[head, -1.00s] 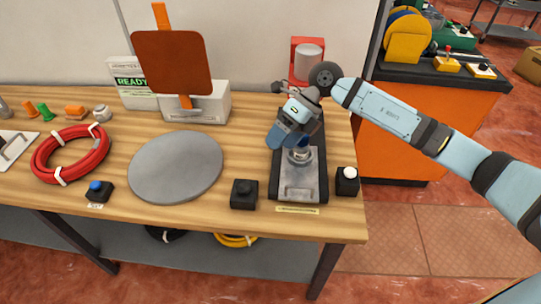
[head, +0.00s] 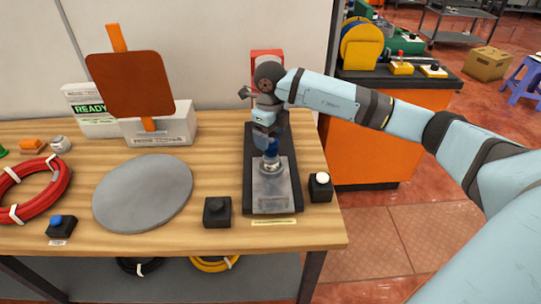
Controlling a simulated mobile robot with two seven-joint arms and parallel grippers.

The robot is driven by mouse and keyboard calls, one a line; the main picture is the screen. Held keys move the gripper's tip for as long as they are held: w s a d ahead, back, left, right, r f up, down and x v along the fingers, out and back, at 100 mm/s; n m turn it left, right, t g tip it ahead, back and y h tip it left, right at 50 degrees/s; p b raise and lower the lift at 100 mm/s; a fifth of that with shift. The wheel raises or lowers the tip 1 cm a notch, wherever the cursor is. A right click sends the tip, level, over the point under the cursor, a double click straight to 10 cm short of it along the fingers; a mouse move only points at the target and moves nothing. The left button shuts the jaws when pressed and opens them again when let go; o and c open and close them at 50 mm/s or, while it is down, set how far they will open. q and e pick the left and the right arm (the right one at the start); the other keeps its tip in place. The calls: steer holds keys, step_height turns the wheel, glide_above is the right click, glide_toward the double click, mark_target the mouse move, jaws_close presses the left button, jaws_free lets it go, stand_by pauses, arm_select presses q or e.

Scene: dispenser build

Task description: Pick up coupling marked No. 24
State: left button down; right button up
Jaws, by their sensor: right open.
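A small blue and metallic fitting (head: 270,162) stands at the grey metal block (head: 271,190) of a black fixture (head: 250,170) at the right of the bench. It may be the coupling, but no number on it is readable. My right gripper (head: 270,147) points down directly over the fitting and is open. Its fingers hide the fitting's upper part, and I cannot tell whether they touch it. My left gripper is not in view.
Black button boxes stand beside the fixture, one with a white button (head: 320,187) and one all black (head: 217,212). A grey disc (head: 143,192), a red hose coil (head: 50,200) and a READY display (head: 90,108) are to the left. The bench front edge is close to the fixture.

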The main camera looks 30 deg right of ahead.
mark_target(271, 149)
step_height(271, 149, down, 5)
steer(key=shift+d+f, duration=0.15)
steer(key=shift+f, duration=0.05)
steer(key=shift+r, duration=0.1)
jaws_close()
